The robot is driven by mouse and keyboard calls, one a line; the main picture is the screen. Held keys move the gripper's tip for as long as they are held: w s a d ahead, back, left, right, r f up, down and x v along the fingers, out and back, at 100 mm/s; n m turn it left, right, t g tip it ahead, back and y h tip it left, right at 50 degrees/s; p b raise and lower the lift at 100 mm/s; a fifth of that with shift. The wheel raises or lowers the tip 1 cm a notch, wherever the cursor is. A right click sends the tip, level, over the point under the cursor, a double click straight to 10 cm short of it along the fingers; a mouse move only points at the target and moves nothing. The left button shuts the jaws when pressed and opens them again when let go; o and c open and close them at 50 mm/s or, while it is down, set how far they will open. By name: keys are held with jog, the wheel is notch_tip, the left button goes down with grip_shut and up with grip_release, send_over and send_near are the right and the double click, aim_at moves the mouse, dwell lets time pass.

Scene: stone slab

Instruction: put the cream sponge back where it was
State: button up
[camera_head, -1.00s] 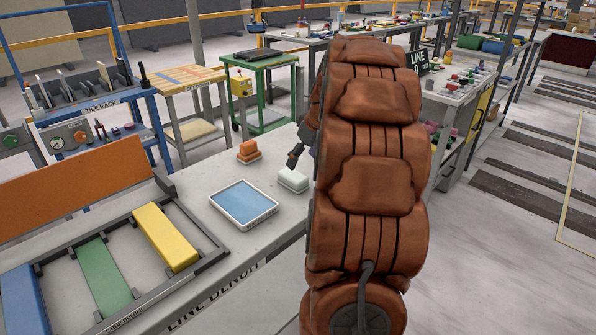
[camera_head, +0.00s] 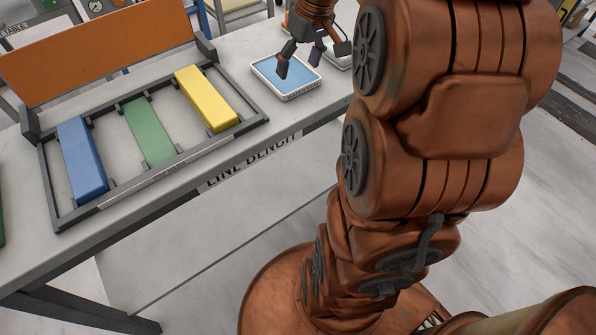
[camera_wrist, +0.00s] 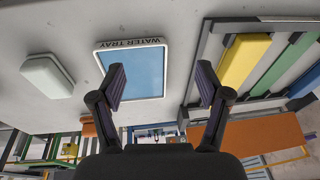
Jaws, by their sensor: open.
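A pale cream-white block (camera_wrist: 46,75), which looks like the cream sponge, lies on the bench left of the water tray in the wrist view. In the head view only part of this block (camera_head: 338,62) shows beside my arm. The water tray (camera_wrist: 147,62), white-rimmed and filled with blue, also shows in the head view (camera_head: 298,86). My gripper (camera_head: 300,60) is over the tray, fingers apart and empty. In the wrist view my gripper (camera_wrist: 160,84) has its fingers spread on both sides of the tray, with the pale block outside them.
A dark rack with blue (camera_head: 82,158), green (camera_head: 148,131) and yellow (camera_head: 206,98) bars stands on the bench, left of the tray. An orange panel (camera_head: 110,52) rises behind it. An orange block (camera_wrist: 88,129) shows low in the wrist view.

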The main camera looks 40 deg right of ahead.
jog(key=s+a+f+g, duration=0.2)
jog(key=s+a+f, duration=0.2)
jog(key=s+a, duration=0.85)
jog(key=s+a+f+g, duration=0.1)
jog(key=s+a+f, duration=0.1)
jog(key=s, duration=0.3)
jog(key=s+a+f+g+h, duration=0.1)
jog(key=s+a, duration=0.2)
jog(key=s, duration=0.2)
jog(key=shift+s+f, duration=0.15)
jog(key=shift+f, duration=0.25)
jog(key=shift+a, duration=0.1)
